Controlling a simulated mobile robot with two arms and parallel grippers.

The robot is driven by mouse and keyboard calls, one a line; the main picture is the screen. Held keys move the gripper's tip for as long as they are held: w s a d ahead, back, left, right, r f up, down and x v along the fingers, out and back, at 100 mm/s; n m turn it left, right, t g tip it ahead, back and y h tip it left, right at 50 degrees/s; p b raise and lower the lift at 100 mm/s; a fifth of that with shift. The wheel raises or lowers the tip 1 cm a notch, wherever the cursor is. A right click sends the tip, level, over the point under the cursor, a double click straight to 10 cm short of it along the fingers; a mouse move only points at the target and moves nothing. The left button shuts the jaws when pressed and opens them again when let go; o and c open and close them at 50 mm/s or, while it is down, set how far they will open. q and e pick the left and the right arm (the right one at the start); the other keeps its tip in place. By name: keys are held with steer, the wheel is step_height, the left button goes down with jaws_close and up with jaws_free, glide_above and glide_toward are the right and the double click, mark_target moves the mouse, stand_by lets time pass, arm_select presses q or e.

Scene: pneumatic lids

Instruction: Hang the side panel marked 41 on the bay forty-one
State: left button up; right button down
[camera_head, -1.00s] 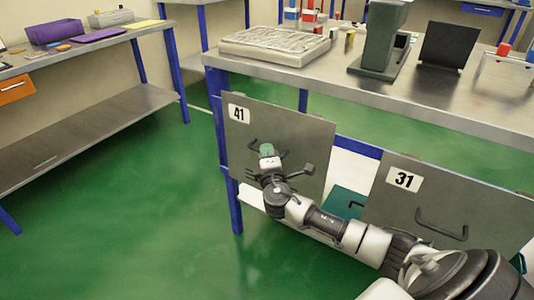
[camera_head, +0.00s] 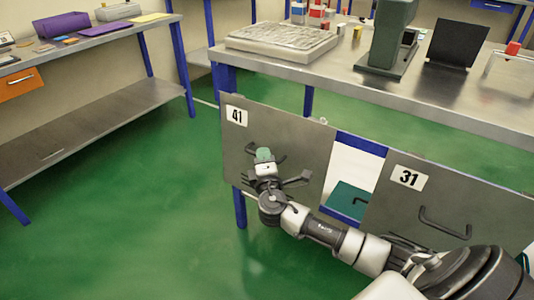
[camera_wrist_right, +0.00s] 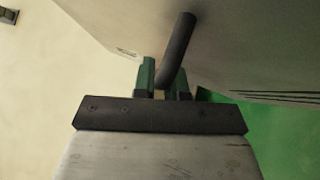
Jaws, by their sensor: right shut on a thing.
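The grey side panel marked 41 (camera_head: 300,146) stands upright in front of the left end of the workbench, below its top. My right gripper (camera_head: 264,156) is shut on the panel's dark handle. In the right wrist view the handle bar (camera_wrist_right: 178,45) passes between the green fingertips of my right gripper (camera_wrist_right: 164,80), and the panel face (camera_wrist_right: 240,45) fills the upper right. The panel hides most of the bay behind it. I cannot tell whether its top edge touches the bench rail. My left gripper is not in view.
The panel marked 31 (camera_head: 440,205) hangs to the right, with its own handle. Between the panels show a white surface and a green object (camera_head: 347,197). The workbench top (camera_head: 330,75) carries a grey tray and a dark green stand. Green floor at left is clear.

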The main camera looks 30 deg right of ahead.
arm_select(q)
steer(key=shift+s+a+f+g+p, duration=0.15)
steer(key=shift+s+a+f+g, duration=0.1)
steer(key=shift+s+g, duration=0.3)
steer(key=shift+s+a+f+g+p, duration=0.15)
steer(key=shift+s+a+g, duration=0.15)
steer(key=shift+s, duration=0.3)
arm_select(e)
steer(key=shift+s+a+r, duration=0.1)
steer(key=shift+s+a, duration=0.25)
steer(key=shift+a, duration=0.55)
steer(key=shift+s+a, duration=0.35)
steer(key=shift+a, duration=0.5)
steer(key=shift+s+a+r, duration=0.1)
steer(key=shift+s+a, duration=0.25)
steer(key=shift+a, duration=0.55)
